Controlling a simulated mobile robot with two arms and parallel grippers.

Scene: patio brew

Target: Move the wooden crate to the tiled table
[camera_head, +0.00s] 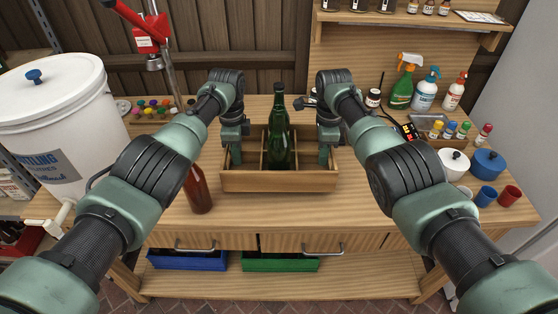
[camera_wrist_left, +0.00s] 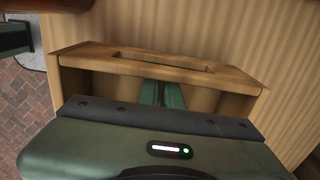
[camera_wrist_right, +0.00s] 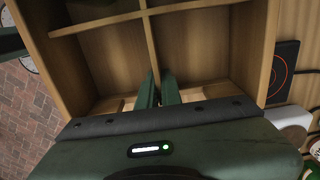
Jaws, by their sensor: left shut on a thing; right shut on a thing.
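The wooden crate (camera_head: 280,182) sits on the wooden workbench, or very close above it; I cannot tell which. I see no tiled table in these views.
A brown bottle (camera_head: 198,190) stands just left of the crate. A white bucket (camera_head: 55,120) is at the left. Spray bottles (camera_head: 402,88), pots (camera_head: 488,163) and cups (camera_head: 486,196) stand at the right. Blue (camera_head: 187,261) and green (camera_head: 280,263) crates lie under the bench.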

